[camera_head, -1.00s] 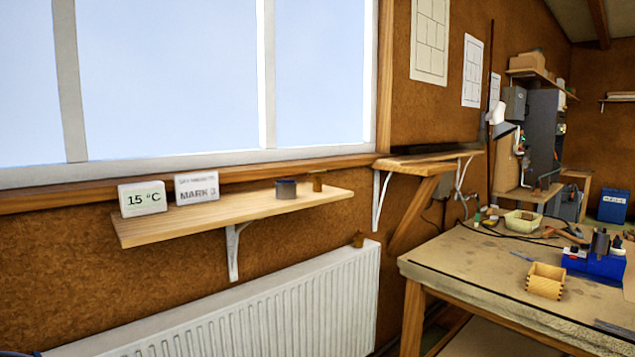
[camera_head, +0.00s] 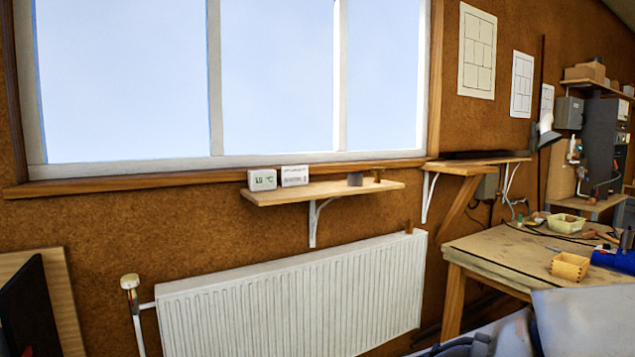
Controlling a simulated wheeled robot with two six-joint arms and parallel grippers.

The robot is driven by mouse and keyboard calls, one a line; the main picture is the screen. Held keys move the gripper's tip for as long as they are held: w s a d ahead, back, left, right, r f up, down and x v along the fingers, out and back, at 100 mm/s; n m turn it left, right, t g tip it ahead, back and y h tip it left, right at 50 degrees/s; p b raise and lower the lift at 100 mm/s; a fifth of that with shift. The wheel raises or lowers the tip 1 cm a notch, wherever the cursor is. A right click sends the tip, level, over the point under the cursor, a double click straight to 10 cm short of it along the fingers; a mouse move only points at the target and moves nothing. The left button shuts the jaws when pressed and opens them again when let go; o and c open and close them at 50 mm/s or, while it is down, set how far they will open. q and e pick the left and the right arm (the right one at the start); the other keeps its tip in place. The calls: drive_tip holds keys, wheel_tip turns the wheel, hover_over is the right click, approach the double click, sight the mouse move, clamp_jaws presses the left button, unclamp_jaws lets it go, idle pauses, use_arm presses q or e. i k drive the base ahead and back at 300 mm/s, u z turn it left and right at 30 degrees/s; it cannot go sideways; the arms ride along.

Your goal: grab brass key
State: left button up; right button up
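Two small brass-brown pieces show. One (camera_head: 408,227) stands on top of the right end of the white radiator (camera_head: 290,295). The other (camera_head: 377,175) stands at the right end of the wooden wall shelf (camera_head: 345,192), beside a grey cylinder (camera_head: 355,179). They are too small to tell whether either is the brass key. No gripper fingers can be made out. Pale and dark grey shapes at the bottom right look like parts of my own arm.
A display reading a temperature (camera_head: 262,180) and a white card (camera_head: 295,176) stand on the shelf's left. A valve (camera_head: 130,282) sits left of the radiator. A workbench (camera_head: 490,252) at right holds a small wooden box (camera_head: 570,266). A dark panel (camera_head: 28,310) stands lower left.

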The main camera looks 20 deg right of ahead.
sight(378, 171)
drive_tip(key=z, duration=1.3)
drive_tip(key=i, duration=2.05)
drive_tip(key=u, duration=0.85)
